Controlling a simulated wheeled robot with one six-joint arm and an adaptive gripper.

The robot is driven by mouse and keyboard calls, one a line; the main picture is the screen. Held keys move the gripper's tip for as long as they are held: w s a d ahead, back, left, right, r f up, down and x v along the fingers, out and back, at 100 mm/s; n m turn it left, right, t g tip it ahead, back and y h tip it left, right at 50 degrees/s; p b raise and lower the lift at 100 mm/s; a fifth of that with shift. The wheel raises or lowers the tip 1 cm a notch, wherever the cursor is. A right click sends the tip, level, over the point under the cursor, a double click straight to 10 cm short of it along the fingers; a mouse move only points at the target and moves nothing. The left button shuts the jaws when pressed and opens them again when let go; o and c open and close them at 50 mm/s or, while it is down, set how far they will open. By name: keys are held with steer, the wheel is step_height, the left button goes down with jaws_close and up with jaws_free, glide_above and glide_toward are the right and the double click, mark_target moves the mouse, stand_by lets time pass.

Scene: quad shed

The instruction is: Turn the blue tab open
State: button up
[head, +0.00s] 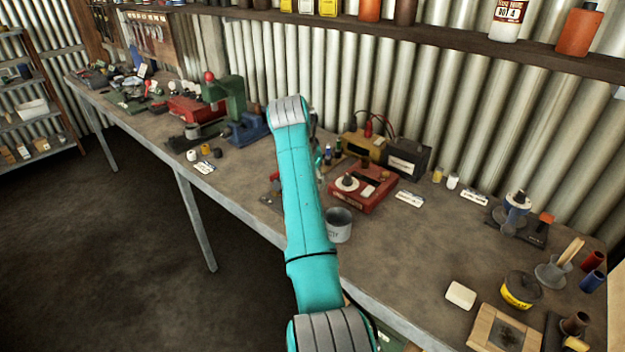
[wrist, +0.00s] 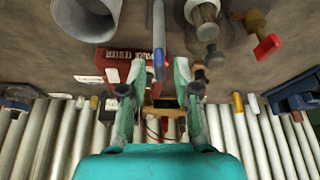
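In the wrist view a narrow blue piece (wrist: 158,62) shows at the end of a slim grey bar, between the fingers of my gripper (wrist: 156,88) in the picture. It is the likeliest blue tab; I cannot tell what it is fixed to. My gripper's two fingers are spread apart, with nothing clearly held between them. I cannot tell how far the blue piece is from them. In the head view my teal arm hides this spot and most of my gripper. A red tab (wrist: 267,47) on a brass-coloured fitting stands to the right in the wrist view.
A grey tin (head: 338,226) stands just right of my arm, with a red tester box (head: 362,188) behind it. A dark battery-like box (head: 408,158) is near the corrugated wall. A blue vice (head: 246,130) is left of my arm.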

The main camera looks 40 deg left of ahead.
steer(key=v, duration=1.2)
stand_by(0.6)
